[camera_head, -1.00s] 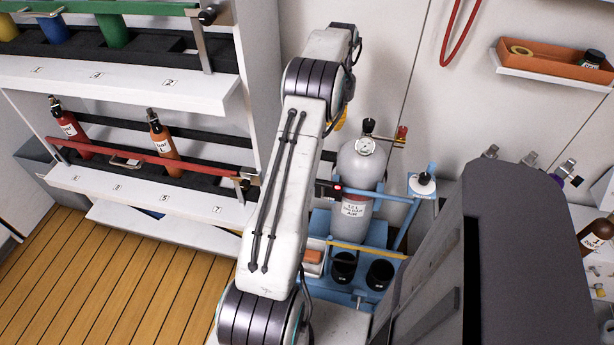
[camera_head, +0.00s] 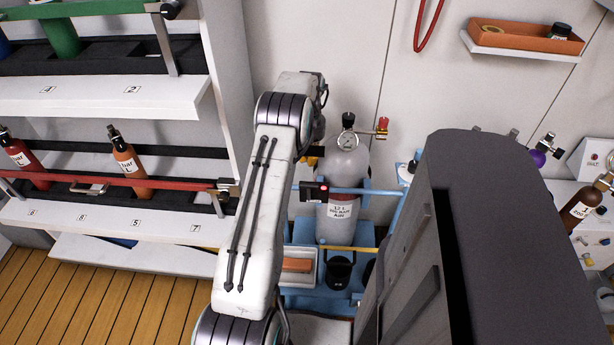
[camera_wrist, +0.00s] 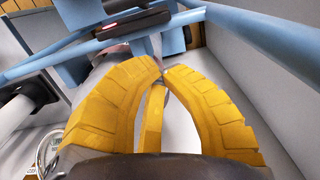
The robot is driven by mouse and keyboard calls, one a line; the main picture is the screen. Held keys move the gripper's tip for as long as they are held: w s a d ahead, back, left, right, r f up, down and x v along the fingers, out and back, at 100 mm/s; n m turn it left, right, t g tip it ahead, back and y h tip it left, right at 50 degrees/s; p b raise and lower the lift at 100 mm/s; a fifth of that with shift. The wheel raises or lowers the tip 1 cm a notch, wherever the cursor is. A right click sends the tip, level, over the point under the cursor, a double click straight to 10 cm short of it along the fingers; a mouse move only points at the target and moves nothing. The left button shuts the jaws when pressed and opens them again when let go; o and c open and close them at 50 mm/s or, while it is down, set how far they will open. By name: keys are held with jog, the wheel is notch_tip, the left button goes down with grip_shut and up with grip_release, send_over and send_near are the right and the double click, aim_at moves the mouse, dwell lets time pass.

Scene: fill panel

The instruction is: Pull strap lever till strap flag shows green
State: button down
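A grey gas cylinder (camera_head: 343,185) with a white label and a gauge stands upright in a blue rack. A blue bar (camera_head: 362,190) crosses its front, with a black box (camera_head: 314,192) at its left end. The box shows a red light or flag; it also appears at the top of the wrist view (camera_wrist: 120,25). I cannot make out a separate lever. My gripper (camera_head: 312,160) is partly hidden behind my arm, left of the cylinder and above the box. In the wrist view its yellow fingers (camera_wrist: 161,72) nearly meet at the tips, with nothing visible between them.
A blue rack base (camera_head: 300,298) holds a tray (camera_head: 295,268) and a black cup (camera_head: 339,272). A shelf with a red rail (camera_head: 125,183) and bottles stands left. My dark body part covers the lower right. An orange tray (camera_head: 525,38) hangs on the wall.

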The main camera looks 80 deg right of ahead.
aim_at(309, 193)
jog(key=shift+s+a+f, duration=0.1)
jog(key=shift+a+f, duration=0.3)
jog(key=shift+a, duration=0.25)
jog(key=shift+a+f, duration=0.4)
jog(key=shift+a, duration=0.3)
jog(key=shift+s+a+f, duration=0.1)
jog(key=shift+a+f, duration=0.3)
jog(key=shift+a, duration=0.25)
